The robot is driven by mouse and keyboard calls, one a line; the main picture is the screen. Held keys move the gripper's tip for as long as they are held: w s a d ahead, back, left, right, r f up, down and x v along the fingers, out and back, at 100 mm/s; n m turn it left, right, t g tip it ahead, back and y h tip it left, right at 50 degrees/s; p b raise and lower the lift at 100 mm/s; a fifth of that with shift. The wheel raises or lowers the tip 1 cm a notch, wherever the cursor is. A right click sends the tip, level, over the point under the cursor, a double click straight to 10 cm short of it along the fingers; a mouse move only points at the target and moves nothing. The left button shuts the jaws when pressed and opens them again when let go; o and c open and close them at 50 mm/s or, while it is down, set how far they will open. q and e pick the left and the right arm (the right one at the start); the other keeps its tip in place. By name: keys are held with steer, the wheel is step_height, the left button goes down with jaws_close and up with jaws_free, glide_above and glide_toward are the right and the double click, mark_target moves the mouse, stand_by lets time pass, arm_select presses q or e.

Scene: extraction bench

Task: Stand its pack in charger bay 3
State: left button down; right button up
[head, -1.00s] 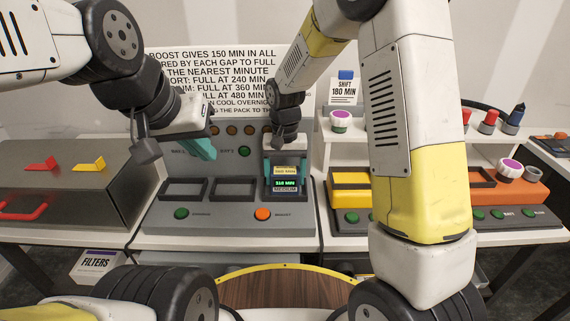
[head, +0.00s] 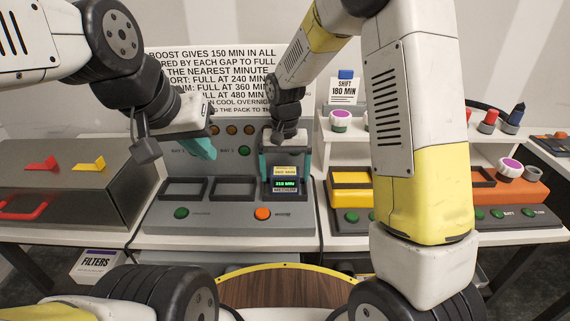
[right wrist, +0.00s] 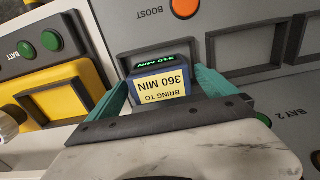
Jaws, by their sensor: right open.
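The pack (head: 286,181) is a dark blue block with a yellow label, a green 310 MIN display and a MEDIUM marking. It stands upright in the rightmost bay of the grey charger (head: 225,218). In the right wrist view the pack (right wrist: 160,84) has a label reading BRING TO 360 MIN. My right gripper (head: 286,165) is open above and around the pack, with a teal finger on each side and gaps between. Its fingers also show in the right wrist view (right wrist: 165,95). My left gripper (head: 203,148) hangs above the left bays; its jaw opening is hidden.
Two empty bays (head: 183,189) lie to the left of the pack. A green button (head: 181,213) and an orange BOOST button (head: 262,213) are on the charger front. A yellow station (head: 350,193) stands to the right, a grey case (head: 75,190) to the left. A notice board is behind.

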mark_target(285, 170)
steer(key=s+d+r+t, duration=0.1)
steer(key=d+r, duration=0.1)
steer(key=r, duration=0.5)
steer(key=s+d+r, duration=0.2)
steer(key=r, duration=0.6)
steer(key=s+d+r+t+y, duration=0.1)
steer(key=s+d+r+t, duration=0.1)
steer(key=s+d, duration=0.3)
steer(key=s+d+r+t+y, duration=0.1)
steer(key=s+d+r+t, duration=0.2)
steer(key=s, duration=0.8)
steer(key=shift+s+d+n, duration=0.3)
steer(key=shift+s+d, duration=0.05)
steer(key=shift+d, duration=0.75)
steer(key=shift+r, duration=0.1)
